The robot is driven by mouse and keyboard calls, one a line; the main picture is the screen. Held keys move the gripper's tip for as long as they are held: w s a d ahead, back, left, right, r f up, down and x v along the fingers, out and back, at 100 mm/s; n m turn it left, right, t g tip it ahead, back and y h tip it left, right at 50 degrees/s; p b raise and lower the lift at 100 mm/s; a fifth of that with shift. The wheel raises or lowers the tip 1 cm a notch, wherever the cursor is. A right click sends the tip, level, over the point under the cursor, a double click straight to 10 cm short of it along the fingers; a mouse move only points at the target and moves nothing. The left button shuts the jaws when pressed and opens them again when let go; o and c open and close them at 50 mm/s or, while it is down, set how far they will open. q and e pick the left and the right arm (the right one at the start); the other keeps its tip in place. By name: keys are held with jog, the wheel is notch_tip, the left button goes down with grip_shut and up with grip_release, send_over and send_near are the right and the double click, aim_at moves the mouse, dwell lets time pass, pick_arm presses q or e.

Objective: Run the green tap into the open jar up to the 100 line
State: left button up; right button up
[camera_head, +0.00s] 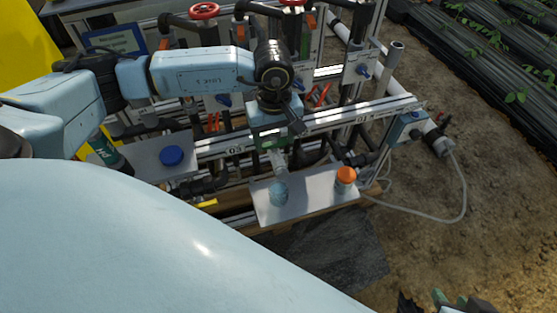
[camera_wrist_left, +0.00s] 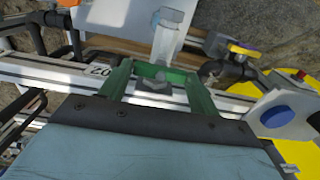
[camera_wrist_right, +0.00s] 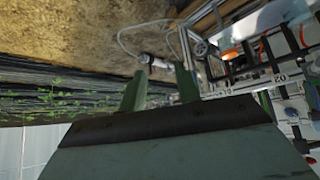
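My left gripper (camera_head: 277,148) reaches over the pipe rail from the left. In the left wrist view its two green fingers (camera_wrist_left: 158,80) stand wide apart. A green bar, seemingly the green tap's handle (camera_wrist_left: 164,70), spans between the fingertips, with a grey fitting just behind it. Firm contact is not clear. Below the gripper, a clear jar with a bluish lower part (camera_head: 279,194) stands on a pale shelf (camera_head: 310,202). Its 100 line and any stream cannot be made out. My right gripper (camera_wrist_right: 162,85) has its fingers apart and empty; it also shows at the head view's bottom right corner.
An orange-capped jar (camera_head: 346,176) stands on the same shelf, right of the clear jar. A blue round cap (camera_head: 171,156) is on the left shelf. Red handwheels (camera_head: 204,10) and pipes crowd the back. A hose (camera_head: 464,195) loops over bare soil at right.

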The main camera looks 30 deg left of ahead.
pick_arm(q)
jog(key=o, duration=0.4)
notch_tip(320, 180, up, 7)
jog(key=shift+f+p, duration=0.15)
jog(key=shift+p, duration=1.05)
notch_tip(320, 180, up, 7)
jog(key=p, duration=0.1)
jog(key=shift+f+p, duration=0.15)
jog(key=shift+p, duration=0.2)
pick_arm(e)
jog(key=s+d+f+g+h, duration=0.1)
jog(key=s+d+f+g, duration=0.3)
jog(key=f, duration=0.4)
jog(key=shift+s+f+h, duration=0.3)
jog(key=shift+s, duration=0.1)
